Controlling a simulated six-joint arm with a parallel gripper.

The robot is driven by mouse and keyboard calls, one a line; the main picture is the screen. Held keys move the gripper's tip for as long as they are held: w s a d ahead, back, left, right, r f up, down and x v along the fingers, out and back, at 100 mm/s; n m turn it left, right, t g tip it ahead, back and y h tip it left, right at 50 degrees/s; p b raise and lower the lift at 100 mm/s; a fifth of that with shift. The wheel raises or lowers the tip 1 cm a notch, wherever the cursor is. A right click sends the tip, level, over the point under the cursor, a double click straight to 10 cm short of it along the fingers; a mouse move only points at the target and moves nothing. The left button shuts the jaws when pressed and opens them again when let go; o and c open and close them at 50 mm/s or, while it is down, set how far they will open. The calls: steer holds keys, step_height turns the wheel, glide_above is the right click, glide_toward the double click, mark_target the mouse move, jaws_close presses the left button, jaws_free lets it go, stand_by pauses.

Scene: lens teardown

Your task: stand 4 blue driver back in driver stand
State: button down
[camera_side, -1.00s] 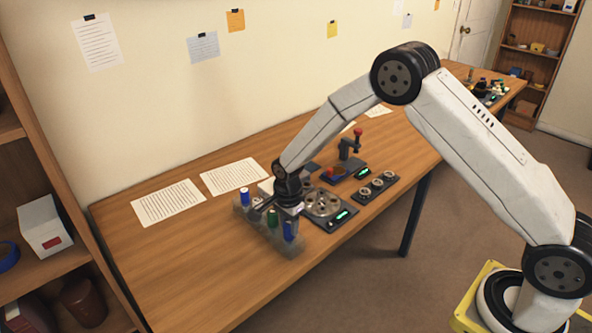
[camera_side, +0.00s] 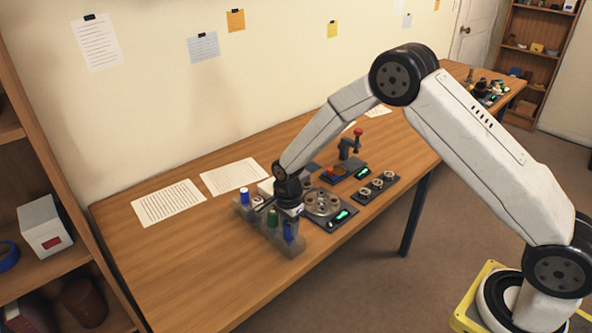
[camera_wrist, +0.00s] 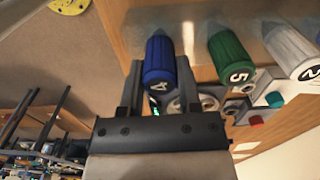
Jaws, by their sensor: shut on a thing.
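The blue driver marked 4 (camera_wrist: 160,58) is between the two fingers of my gripper (camera_wrist: 160,88) in the wrist view. My gripper is shut on its handle. In the side view my gripper (camera_side: 287,209) is over the near end of the driver stand (camera_side: 283,246), a translucent grey block. The blue handle (camera_side: 289,231) stands upright at that end. I cannot tell how deep it sits. The green driver marked 5 (camera_wrist: 231,56) stands beside it and also shows in the side view (camera_side: 272,217).
A pale driver marked 2 (camera_wrist: 291,50) and another blue driver (camera_side: 245,197) stand further along the stand. A round grey fixture (camera_side: 322,203) is close to the right of my gripper. The table front left is clear.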

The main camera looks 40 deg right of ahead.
steer(key=shift+f, duration=0.25)
stand_by(0.3)
jaws_free()
stand_by(0.4)
steer(key=shift+r, duration=3.5)
